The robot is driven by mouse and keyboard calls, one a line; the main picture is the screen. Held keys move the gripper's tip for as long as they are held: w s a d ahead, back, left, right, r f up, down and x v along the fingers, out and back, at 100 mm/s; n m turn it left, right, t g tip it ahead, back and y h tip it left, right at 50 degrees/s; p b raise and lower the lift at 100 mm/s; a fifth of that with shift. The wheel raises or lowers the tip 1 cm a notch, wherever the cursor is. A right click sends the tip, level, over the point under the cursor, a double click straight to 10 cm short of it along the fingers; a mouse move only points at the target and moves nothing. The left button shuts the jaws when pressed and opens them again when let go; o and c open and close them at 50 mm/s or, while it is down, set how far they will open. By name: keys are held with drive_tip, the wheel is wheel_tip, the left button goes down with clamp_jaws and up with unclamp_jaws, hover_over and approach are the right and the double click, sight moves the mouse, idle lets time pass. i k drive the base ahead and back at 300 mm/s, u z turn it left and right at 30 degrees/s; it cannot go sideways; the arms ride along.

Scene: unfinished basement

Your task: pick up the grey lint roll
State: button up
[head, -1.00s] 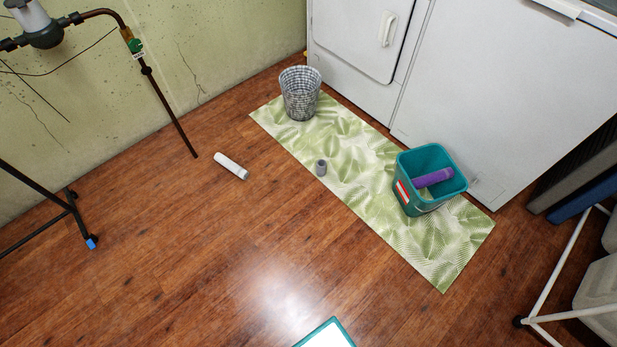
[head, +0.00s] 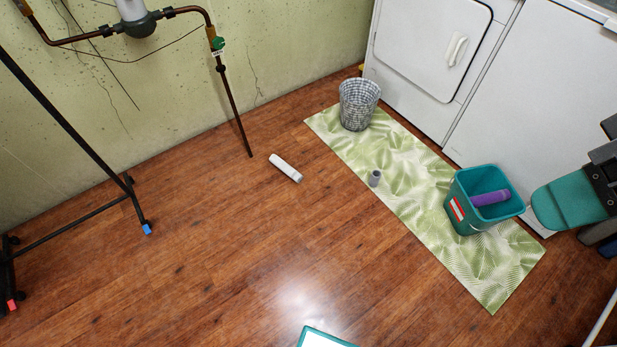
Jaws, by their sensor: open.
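The grey lint roll (head: 375,178) is a small, short grey cylinder standing on the green leaf-patterned mat (head: 408,205), near the mat's left edge. It is between the woven basket and the teal bucket, apart from both, and nothing covers it. A teal and dark part of my arm reaches in at the right edge, beside the bucket in the picture. My gripper cannot be made out in the head view.
A white roll (head: 286,167) lies on the wooden floor left of the mat. A checked basket (head: 358,104) and a teal bucket (head: 460,222) holding a purple roll (head: 490,198) stand on the mat. White appliances (head: 425,50) line the back.

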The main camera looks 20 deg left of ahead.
sight(375, 179)
drive_tip(key=u, duration=0.65)
drive_tip(key=i, duration=1.65)
drive_tip(key=z, duration=0.05)
